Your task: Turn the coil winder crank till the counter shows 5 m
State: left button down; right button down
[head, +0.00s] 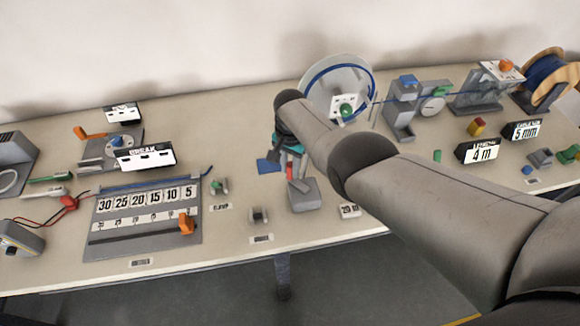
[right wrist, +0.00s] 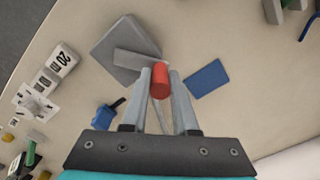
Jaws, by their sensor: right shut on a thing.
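The coil winder (head: 338,90) is a pale upright disc with a blue coil on it and a green knob (head: 346,111) near its hub, at the back of the table. The block also shows in the head view (head: 305,196). My left gripper is not in view.
A blue strand runs right from the disc past a grey stand (head: 400,112) to a spool (head: 552,75). A numbered grey board (head: 143,238) lies left. My right arm covers part of the table's right front.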

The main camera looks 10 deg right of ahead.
jog(key=shift+w+r, duration=0.1)
jog(key=c, duration=0.7)
grip_release()
notch_tip(320, 180, up, 8)
jog(key=p, duration=0.5)
jog(key=shift+r, duration=0.15)
jog(key=shift+r+p, duration=0.8)
jog(key=shift+r, duration=2.6)
